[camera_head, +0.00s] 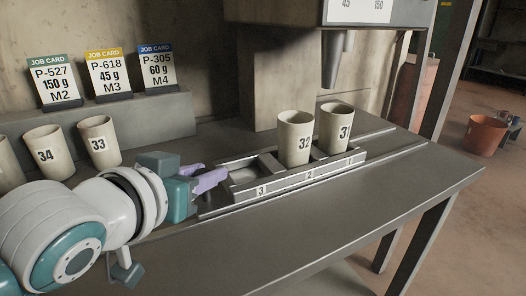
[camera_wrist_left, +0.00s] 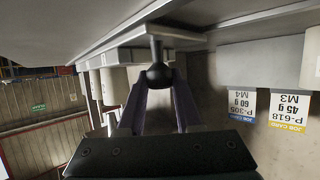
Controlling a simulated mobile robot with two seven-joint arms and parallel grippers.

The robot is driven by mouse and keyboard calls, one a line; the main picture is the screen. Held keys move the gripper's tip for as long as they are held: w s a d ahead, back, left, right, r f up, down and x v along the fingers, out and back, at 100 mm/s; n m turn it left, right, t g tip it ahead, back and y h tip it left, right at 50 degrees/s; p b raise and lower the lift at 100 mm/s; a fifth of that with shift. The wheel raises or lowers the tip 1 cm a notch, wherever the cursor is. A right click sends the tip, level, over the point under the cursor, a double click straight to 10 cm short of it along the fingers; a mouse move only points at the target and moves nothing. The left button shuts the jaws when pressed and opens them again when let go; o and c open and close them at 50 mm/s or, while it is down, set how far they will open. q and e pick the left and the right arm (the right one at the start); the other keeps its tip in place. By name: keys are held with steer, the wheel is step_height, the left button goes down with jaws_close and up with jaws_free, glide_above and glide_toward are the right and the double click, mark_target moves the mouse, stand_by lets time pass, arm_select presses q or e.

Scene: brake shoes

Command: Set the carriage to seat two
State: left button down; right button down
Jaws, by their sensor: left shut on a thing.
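The carriage (camera_head: 275,187) is a grey tray on a rail, with seats marked 3, 2 and 1 from left to right. Cup 32 (camera_head: 295,138) stands upright in seat 2 and cup 31 (camera_head: 336,128) in seat 1. Seat 3 is empty. My left gripper (camera_head: 213,180) is at the carriage's left end. Its purple fingers are shut on a dark round knob (camera_wrist_left: 157,75) on the carriage's end, as the upside-down left wrist view shows. The dispenser spout (camera_head: 334,62) hangs behind the cups; I cannot tell exactly which seat is under it. My right gripper is not in view.
Cup 33 (camera_head: 98,141), cup 34 (camera_head: 49,152) and a partly cut-off cup (camera_head: 8,163) stand at the left. Three job cards (camera_head: 106,73) stand on a ledge behind. The bench (camera_head: 330,225) is clear in front of the rail. An orange bucket (camera_head: 485,135) is on the floor.

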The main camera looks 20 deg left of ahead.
mark_target(242, 164)
arm_select(q)
steer(key=w+d, duration=0.4)
steer(key=shift+w+f+b, duration=0.1)
steer(key=shift+w+b, duration=0.2)
steer(key=shift+w, duration=0.05)
steer(key=c, duration=0.6)
jaws_free()
steer(key=shift+s, duration=0.1)
steer(key=shift+s+r, duration=0.3)
steer(key=shift+s, duration=0.05)
steer(key=p+v, duration=0.2)
steer(key=v, duration=0.7)
